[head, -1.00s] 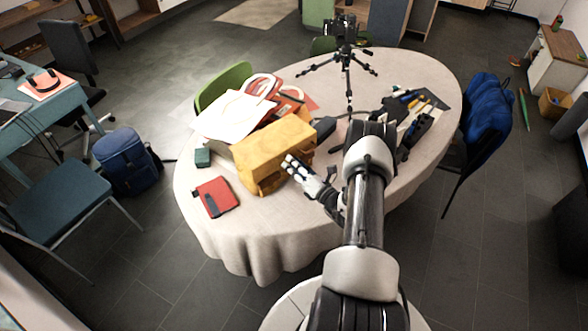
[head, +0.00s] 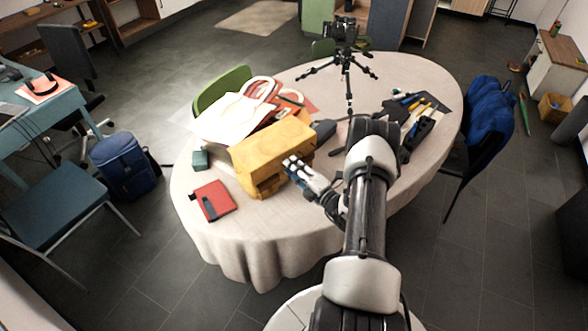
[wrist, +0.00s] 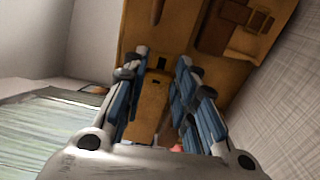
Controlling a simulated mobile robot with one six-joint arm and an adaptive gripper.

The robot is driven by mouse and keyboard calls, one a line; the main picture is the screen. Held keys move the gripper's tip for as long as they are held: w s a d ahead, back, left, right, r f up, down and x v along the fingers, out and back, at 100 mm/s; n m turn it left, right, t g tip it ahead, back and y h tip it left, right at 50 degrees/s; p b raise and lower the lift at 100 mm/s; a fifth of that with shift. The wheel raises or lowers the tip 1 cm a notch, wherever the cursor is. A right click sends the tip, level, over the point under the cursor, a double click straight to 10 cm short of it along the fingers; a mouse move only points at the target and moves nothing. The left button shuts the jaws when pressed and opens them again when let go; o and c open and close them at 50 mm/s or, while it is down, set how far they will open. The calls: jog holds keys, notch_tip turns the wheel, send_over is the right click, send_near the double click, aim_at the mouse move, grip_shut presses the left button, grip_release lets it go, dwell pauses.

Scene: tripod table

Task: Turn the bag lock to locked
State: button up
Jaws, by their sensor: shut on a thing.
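The yellow-brown bag (head: 272,148) stands on the round table near its front left. Its brown side fills the upper middle of the wrist view (wrist: 150,30). My gripper (head: 290,163) is at the bag's near right side. In the wrist view my gripper (wrist: 158,92) has its blue-padded fingers on either side of a narrow brown piece with small dark slots (wrist: 154,96), which seems to be the bag lock. The fingers are closed on it. Whether the lock is turned cannot be told; it is too small in the head view.
The table (head: 300,225) has a red notebook (head: 220,198) and a small teal box (head: 200,159) left of the bag. Papers (head: 232,118) lie behind it. A tripod with a camera (head: 346,62) stands at the back, and tools (head: 418,115) lie right of my arm.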

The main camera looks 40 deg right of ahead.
jog(key=shift+m, duration=0.3)
jog(key=o, duration=1.1)
jog(key=s, duration=1.2)
jog(key=shift+a, duration=0.1)
